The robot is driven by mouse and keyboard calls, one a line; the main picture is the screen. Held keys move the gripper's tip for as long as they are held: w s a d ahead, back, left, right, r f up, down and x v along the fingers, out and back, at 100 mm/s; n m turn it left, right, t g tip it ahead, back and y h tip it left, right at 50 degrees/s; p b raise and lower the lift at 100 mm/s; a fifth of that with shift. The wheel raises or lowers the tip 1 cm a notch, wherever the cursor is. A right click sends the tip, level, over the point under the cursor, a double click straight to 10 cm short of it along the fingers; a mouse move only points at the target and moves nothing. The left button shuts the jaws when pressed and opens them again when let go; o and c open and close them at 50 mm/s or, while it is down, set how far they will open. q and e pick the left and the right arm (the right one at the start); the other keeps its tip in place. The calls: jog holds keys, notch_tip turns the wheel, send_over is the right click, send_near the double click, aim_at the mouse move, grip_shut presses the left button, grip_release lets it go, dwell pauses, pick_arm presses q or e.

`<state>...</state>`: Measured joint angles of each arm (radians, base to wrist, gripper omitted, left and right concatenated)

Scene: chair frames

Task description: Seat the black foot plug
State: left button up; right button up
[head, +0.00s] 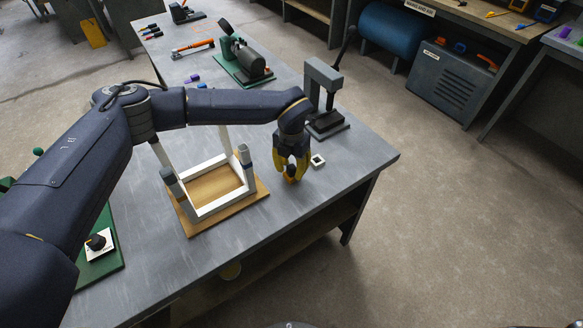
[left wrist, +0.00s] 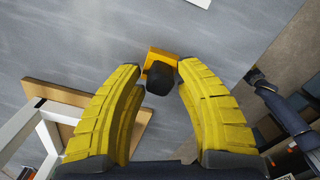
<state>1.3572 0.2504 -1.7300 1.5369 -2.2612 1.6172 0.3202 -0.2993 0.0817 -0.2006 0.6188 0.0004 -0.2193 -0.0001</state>
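The chair frame (head: 215,205) stands on a wooden board (head: 262,190) on the grey bench, its white legs pointing up; grey pieces cover the ends of at least two. My left gripper (head: 291,170) points down over the bench, right of the frame. In the left wrist view its yellow fingers (left wrist: 160,72) are spread around a black plug (left wrist: 160,79), with a narrow gap on each side. An orange-yellow block (left wrist: 158,54) shows just behind the plug; whether they touch is unclear.
A small white square ring (head: 318,161) lies right of the gripper, with a black-and-grey press (head: 325,100) behind it. A green mat (head: 108,270) at left holds a white card with a black knob (head: 96,242). The bench front right is clear.

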pick_arm(q)
notch_tip(320, 180, up, 12)
dwell(0.6)
